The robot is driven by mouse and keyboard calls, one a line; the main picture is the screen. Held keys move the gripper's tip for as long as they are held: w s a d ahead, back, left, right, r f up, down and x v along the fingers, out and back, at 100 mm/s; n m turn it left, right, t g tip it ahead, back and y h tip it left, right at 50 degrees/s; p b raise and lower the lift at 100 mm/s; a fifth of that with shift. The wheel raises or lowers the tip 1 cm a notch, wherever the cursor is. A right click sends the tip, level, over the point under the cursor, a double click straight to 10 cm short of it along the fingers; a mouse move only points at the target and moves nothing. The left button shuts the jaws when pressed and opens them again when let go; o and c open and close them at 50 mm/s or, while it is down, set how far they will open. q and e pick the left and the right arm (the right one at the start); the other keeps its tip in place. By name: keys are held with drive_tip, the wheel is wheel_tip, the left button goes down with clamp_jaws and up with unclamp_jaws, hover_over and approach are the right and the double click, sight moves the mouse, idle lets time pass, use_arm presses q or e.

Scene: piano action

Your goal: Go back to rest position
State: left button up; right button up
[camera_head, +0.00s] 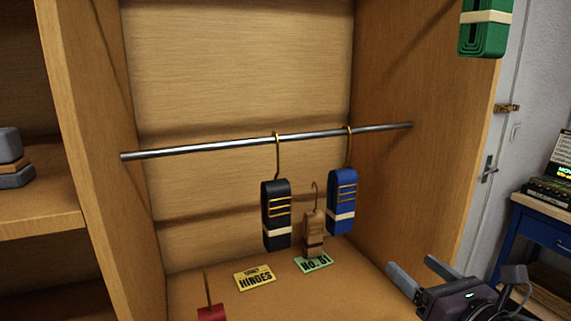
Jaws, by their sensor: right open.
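My right gripper (413,267) is at the lower right, in front of the wooden cabinet's right side. Its two grey fingers are apart and nothing is seen between them. My left gripper is out of view. A metal rod (210,148) crosses the cabinet. A black bundle (276,222) and a blue bundle (342,205) hang from it by brass hooks, both apart from my gripper.
A brown hooked piece (313,232) is below the rod, its hook clear of it. A yellow HINGES card (255,278) and green card (314,264) lie on the cabinet floor. A red piece (211,313) is partly cut off. A green bundle (485,30) is upper right.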

wheel_tip(320, 180, down, 15)
drive_tip(key=s+d+m+g+h, duration=0.1)
drive_tip(key=m+g+h, duration=0.15)
drive_tip(key=m, duration=0.65)
drive_tip(key=s+d+m+g+h, duration=0.15)
drive_tip(key=m+h, duration=0.25)
drive_tip(key=m, duration=0.6)
drive_tip(key=s+a+f+m+g, duration=0.3)
drive_tip(key=s+f+m+g, duration=0.2)
drive_tip(key=s+f+m, duration=0.3)
drive_tip(key=s+a+f+m+g, duration=0.35)
drive_tip(key=s+f+m, duration=0.2)
drive_tip(key=m, duration=0.45)
wheel_tip(320, 180, down, 27)
drive_tip(key=s+g, duration=0.2)
drive_tip(key=s+d+f, duration=0.2)
drive_tip(key=s+f, duration=0.8)
drive_tip(key=s+d+f+n+g, duration=0.1)
drive_tip(key=s+d+f, duration=0.1)
drive_tip(key=s+f, duration=0.8)
drive_tip(key=shift+s+f, duration=0.15)
drive_tip(key=shift+s, duration=0.05)
drive_tip(key=shift+y, duration=0.25)
